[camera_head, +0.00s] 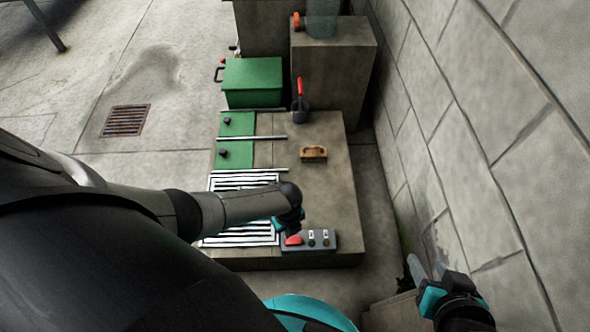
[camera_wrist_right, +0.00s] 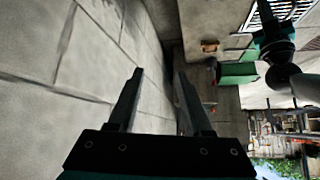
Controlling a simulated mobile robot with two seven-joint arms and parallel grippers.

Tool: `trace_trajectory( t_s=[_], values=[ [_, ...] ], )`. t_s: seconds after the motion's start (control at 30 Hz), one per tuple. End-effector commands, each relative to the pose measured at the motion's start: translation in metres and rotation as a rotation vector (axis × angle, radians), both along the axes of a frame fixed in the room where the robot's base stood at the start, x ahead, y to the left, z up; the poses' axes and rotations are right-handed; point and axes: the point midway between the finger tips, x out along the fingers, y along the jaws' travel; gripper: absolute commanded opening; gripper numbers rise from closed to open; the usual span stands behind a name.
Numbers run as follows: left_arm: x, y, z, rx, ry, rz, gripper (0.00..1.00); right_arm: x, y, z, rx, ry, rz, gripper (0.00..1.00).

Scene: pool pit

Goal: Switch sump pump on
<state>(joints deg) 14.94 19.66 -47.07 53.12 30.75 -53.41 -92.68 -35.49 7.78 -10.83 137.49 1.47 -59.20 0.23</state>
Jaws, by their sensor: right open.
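A small grey control box (camera_head: 322,246) sits at the front edge of the concrete plinth. It has a red button (camera_head: 293,240) at its left and two small dark switches with white labels to the right; which one is the sump pump's I cannot tell. My left gripper (camera_head: 288,226) hangs just behind and above the box's left end, seen mostly from above; its fingers are hidden. My right gripper (camera_head: 425,265) is open and empty, right of the plinth near the block wall. Its two fingers also show apart in the right wrist view (camera_wrist_right: 158,72).
The plinth (camera_head: 335,195) also carries a brown handle (camera_head: 313,153), a red-handled lever (camera_head: 300,92), green lids (camera_head: 235,124), a green box (camera_head: 253,80) and a white grating (camera_head: 245,181). The block wall (camera_head: 480,130) closes off the right side. Open floor with a drain grate (camera_head: 126,120) lies left.

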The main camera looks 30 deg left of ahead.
Motion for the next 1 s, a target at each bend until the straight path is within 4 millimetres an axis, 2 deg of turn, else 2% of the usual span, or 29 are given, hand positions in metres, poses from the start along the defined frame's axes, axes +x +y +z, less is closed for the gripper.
trace_trajectory(
  t_s=[0.6,1.0],
  values=[
    [0.000,0.000,0.022,0.000,0.000,0.000,0.00,-0.032,-0.036,0.003,-0.111,0.267,-0.055,0.50],
    [0.000,0.000,0.023,0.000,0.000,0.000,0.00,-0.037,-0.040,0.002,-0.122,0.302,-0.062,0.50]
  ],
)
